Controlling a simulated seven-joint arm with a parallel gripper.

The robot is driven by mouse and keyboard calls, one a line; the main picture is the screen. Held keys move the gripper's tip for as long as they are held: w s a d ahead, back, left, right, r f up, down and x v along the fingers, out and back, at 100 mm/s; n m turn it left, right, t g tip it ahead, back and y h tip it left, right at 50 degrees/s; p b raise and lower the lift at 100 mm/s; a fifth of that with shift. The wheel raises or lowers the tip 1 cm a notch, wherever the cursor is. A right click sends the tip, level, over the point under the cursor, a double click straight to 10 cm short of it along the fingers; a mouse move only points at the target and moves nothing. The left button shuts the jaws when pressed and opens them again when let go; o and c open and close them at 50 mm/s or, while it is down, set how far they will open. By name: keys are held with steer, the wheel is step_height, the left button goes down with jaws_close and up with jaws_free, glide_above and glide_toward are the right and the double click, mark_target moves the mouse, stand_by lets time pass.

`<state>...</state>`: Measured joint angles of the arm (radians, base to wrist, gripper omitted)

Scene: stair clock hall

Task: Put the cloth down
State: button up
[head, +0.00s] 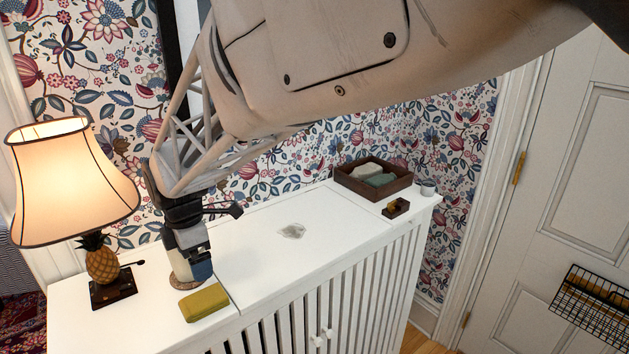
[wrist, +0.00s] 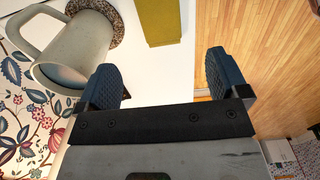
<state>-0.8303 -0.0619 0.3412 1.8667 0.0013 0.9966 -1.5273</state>
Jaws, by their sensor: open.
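A mustard-yellow block that looks like the folded cloth (head: 203,302) lies flat on the white cabinet top, near its front edge. Its end also shows at the top of the wrist view (wrist: 160,20). My gripper (head: 200,268) is low over the cabinet, just behind the yellow block. In the wrist view the two blue fingers (wrist: 161,68) are wide apart with nothing between them. The yellow block lies beyond the fingertips, apart from them. In the head view my gripper partly hides the mug behind it.
A grey mug (wrist: 75,50) stands on a round speckled coaster (wrist: 108,14) close beside my gripper. A lit pineapple lamp (head: 103,262) stands to the left. The cabinet's middle is mostly clear.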

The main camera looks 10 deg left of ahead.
stand_by(0.3)
steer(key=d+r+m, duration=0.2)
steer(key=d+m, duration=0.2)
steer(key=d, duration=0.6)
steer(key=d+r+m+t, duration=0.15)
steer(key=d+m, duration=0.35)
steer(key=d, duration=0.5)
steer(key=d+r+m, duration=0.3)
steer(key=d+m, duration=0.1)
steer(key=d, duration=0.5)
steer(key=s+d+f+m, duration=0.1)
steer(key=s+d+m, duration=0.6)
steer(key=d, duration=0.3)
steer(key=s+d+f+m+t, duration=0.1)
steer(key=s+d+m, duration=0.6)
steer(key=d, duration=0.3)
steer(key=shift+s+d+f, duration=0.15)
steer(key=shift+s+d, duration=0.25)
steer(key=shift+s, duration=0.4)
steer(key=shift+o, duration=0.5)
